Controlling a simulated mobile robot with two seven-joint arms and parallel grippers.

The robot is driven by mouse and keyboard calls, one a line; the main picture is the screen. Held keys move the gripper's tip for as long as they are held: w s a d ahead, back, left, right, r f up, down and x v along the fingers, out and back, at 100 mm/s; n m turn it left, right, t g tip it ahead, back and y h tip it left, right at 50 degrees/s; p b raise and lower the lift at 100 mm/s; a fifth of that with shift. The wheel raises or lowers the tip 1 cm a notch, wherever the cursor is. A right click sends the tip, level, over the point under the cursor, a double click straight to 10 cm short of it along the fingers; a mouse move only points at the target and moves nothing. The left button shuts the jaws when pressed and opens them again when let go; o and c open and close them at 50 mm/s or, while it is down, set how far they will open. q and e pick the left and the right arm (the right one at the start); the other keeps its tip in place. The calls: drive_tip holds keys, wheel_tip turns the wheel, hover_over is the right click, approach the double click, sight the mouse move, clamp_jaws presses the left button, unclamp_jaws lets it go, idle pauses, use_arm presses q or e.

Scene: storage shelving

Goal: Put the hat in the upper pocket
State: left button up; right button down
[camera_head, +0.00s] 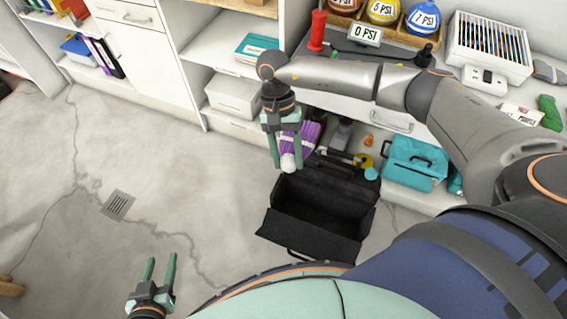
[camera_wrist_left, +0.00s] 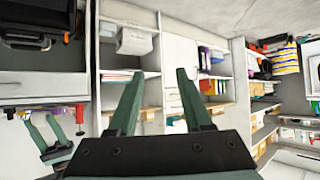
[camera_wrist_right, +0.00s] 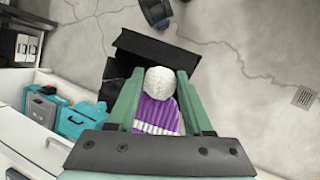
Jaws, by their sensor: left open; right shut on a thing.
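The hat (camera_head: 304,138) is purple knit with a white pompom. My right gripper (camera_head: 288,156) is shut on it and holds it in the air, beside the rear left of an open black box or bag (camera_head: 300,232) on the floor. In the right wrist view, the purple part of the hat (camera_wrist_right: 156,114) and its pompom lie between the fingers, in front of the black container (camera_wrist_right: 148,46). My left gripper (camera_head: 160,264) is open and empty over bare floor at the lower left. No pocket is clearly identifiable in these views.
A white shelf unit (camera_head: 180,60) stands behind, with a white box (camera_head: 233,96) on a low shelf. A teal case (camera_head: 414,165) sits on a low shelf right of the black container. A floor drain (camera_head: 117,205) lies left; the floor there is clear.

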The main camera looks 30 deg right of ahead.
use_arm(q)
drive_tip(key=w+d+f+m+t+h+b, duration=0.15)
drive_tip(key=w+t+b, duration=0.3)
drive_tip(key=b, duration=0.85)
wheel_tip(320, 180, up, 12)
drive_tip(key=w+r+m+t+h+b, duration=0.1)
drive_tip(key=m+t+h+b, duration=0.2)
drive_tip(key=t, duration=0.2)
drive_tip(key=s+d+r+m+t+h+b, duration=0.2)
drive_tip(key=s+r+m+h, duration=0.5)
drive_tip(key=r, duration=0.4)
wheel_tip(320, 180, down, 8)
drive_tip(key=n+h+b, duration=0.1)
drive_tip(key=n+b, duration=0.1)
drive_tip(key=b, duration=0.6)
drive_tip(key=shift+w+d, duration=0.3)
drive_tip(key=shift+w, duration=0.15)
use_arm(e)
drive_tip(key=w+d+f+m+t+y, duration=0.1)
drive_tip(key=w+f+m+t+y, duration=0.1)
drive_tip(key=f+m, duration=0.7)
drive_tip(key=w+d+f+m+t+y, duration=0.2)
drive_tip(key=f+m, duration=0.8)
drive_tip(key=f, duration=1.5)
drive_tip(key=shift+w+f+t, duration=0.3)
drive_tip(key=shift+w+t, duration=0.8)
drive_tip(key=shift+w, duration=0.5)
drive_tip(key=shift+d, duration=0.1)
drive_tip(key=shift+c, duration=1.1)
unclamp_jaws()
